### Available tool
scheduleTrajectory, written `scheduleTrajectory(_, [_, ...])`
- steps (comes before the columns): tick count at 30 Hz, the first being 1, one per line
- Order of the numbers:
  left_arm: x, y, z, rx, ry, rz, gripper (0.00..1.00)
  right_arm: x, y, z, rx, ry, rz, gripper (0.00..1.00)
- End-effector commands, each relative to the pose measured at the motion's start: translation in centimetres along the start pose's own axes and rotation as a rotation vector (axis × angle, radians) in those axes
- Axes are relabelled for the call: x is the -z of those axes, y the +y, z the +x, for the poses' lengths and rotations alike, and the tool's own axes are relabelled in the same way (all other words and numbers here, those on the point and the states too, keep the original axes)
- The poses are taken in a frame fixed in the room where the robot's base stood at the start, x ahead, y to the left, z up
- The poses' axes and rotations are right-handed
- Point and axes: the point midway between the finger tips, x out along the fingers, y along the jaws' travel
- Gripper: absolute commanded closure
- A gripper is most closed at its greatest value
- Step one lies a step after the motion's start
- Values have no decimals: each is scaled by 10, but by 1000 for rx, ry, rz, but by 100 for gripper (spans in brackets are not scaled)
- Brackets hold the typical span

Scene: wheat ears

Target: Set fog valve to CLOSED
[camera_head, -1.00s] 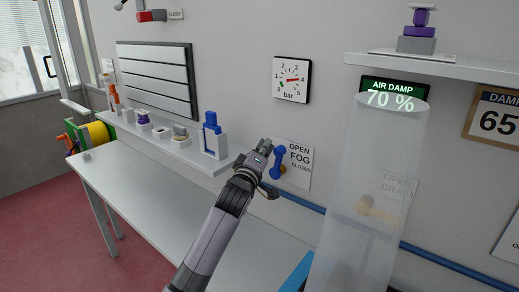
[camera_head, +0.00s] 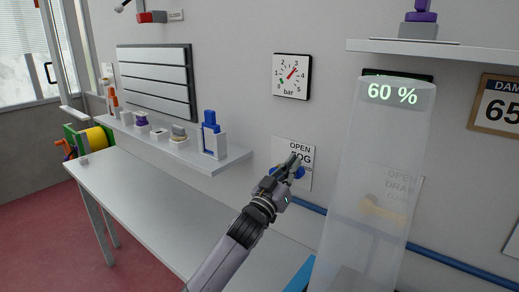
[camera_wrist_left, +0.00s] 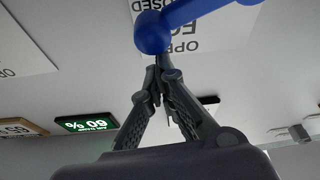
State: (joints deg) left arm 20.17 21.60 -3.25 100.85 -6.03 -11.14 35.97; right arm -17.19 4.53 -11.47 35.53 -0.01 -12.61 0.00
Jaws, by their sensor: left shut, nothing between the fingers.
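The fog valve's blue handle (camera_head: 273,171) is on the wall in front of a white sign (camera_head: 281,146) reading OPEN, FOG and, in the wrist view, CLOSED. In the head view the handle looks about level, with its middle hidden behind my left gripper (camera_head: 294,161). In the left wrist view the blue handle (camera_wrist_left: 152,34) runs from a round end toward the upper right. My left gripper (camera_wrist_left: 158,72) is shut and empty, its fingertips just below the round end; I cannot tell whether they touch. My right gripper is not in view.
A translucent cylinder (camera_head: 370,190) stands right of the valve, before a second valve marked DRAIN (camera_head: 384,212). A display (camera_head: 392,93) reads 60 %. A gauge (camera_head: 291,77) hangs above. A blue pipe (camera_head: 450,263) runs along the wall. The bench (camera_head: 150,200) is mostly clear.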

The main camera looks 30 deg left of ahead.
Motion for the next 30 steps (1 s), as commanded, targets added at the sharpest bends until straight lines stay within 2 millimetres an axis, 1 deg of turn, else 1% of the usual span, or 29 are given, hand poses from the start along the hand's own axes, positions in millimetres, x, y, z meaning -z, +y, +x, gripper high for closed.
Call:
scheduleTrajectory(1, [-7, 1, -2, -14, -3, 44, 100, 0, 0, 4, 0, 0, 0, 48])
scheduleTrajectory(6, [-19, 8, -7, -61, -3, 178, 100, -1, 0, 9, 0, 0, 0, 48])
scheduleTrajectory(15, [-35, 14, -12, -119, -3, 344, 100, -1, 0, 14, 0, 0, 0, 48])
scheduleTrajectory(22, [-41, 15, -14, -140, -2, 403, 100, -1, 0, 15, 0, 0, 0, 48])
scheduleTrajectory(30, [-43, 16, -15, -145, -6, 417, 100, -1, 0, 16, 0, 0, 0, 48])
